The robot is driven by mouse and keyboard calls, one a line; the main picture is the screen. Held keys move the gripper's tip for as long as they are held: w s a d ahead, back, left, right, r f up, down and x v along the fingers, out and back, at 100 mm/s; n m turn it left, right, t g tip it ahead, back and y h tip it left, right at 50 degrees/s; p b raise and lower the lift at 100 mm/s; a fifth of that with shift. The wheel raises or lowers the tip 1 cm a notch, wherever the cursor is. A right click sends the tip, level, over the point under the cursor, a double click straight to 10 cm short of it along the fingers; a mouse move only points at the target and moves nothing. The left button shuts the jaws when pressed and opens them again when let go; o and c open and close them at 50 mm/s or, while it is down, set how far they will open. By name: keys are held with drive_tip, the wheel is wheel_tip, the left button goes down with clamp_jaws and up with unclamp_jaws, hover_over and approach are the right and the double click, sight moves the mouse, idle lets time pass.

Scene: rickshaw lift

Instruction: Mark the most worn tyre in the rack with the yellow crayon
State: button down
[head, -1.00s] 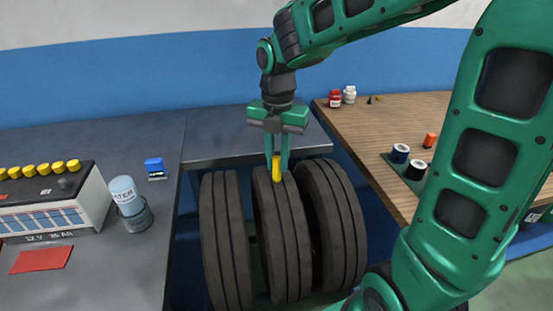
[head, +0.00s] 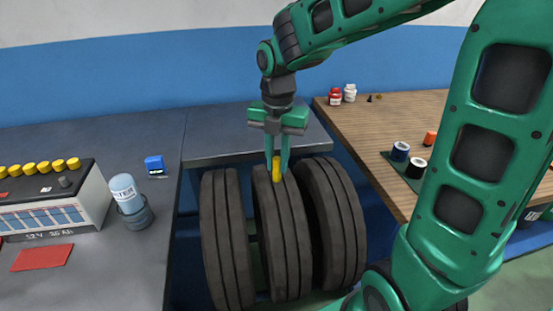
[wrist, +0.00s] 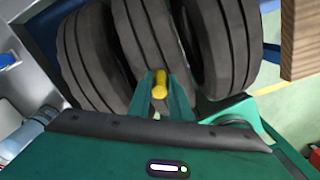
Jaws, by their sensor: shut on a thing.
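Three black tyres stand upright side by side: a left tyre (head: 226,240), a middle tyre (head: 284,240) and a right tyre (head: 335,220). Their treads face up and towards me; I cannot tell from these views which is most worn. My gripper (head: 277,165) points down over the top of the middle tyre. It is shut on the yellow crayon (head: 277,172), which also shows between the fingers in the wrist view (wrist: 159,85). The crayon's lower end is at the middle tyre's tread; whether it touches is unclear. I see no clear yellow mark. The rack is mostly hidden.
A grey bench (head: 90,150) at the left carries a battery (head: 50,205), a water bottle (head: 127,195), a blue box (head: 154,165) and a red cloth (head: 42,257). A wooden table (head: 390,115) at the right carries jars and spools. My arm covers the right foreground.

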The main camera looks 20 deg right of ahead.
drive_tip(key=shift+a, duration=0.25)
drive_tip(key=shift+w+a+r, duration=0.1)
drive_tip(key=shift+w+a, duration=0.05)
drive_tip(key=shift+a, duration=0.15)
drive_tip(key=shift+d, duration=0.15)
idle(0.3)
drive_tip(key=shift+s+d, duration=0.25)
drive_tip(key=shift+d, duration=0.7)
drive_tip(key=shift+a, duration=0.25)
drive_tip(key=shift+w+a+f, duration=0.1)
drive_tip(key=shift+a+f, duration=0.05)
drive_tip(key=shift+a, duration=0.3)
drive_tip(key=shift+w+a+f, duration=0.1)
drive_tip(key=shift+a, duration=0.35)
drive_tip(key=shift+d, duration=0.1)
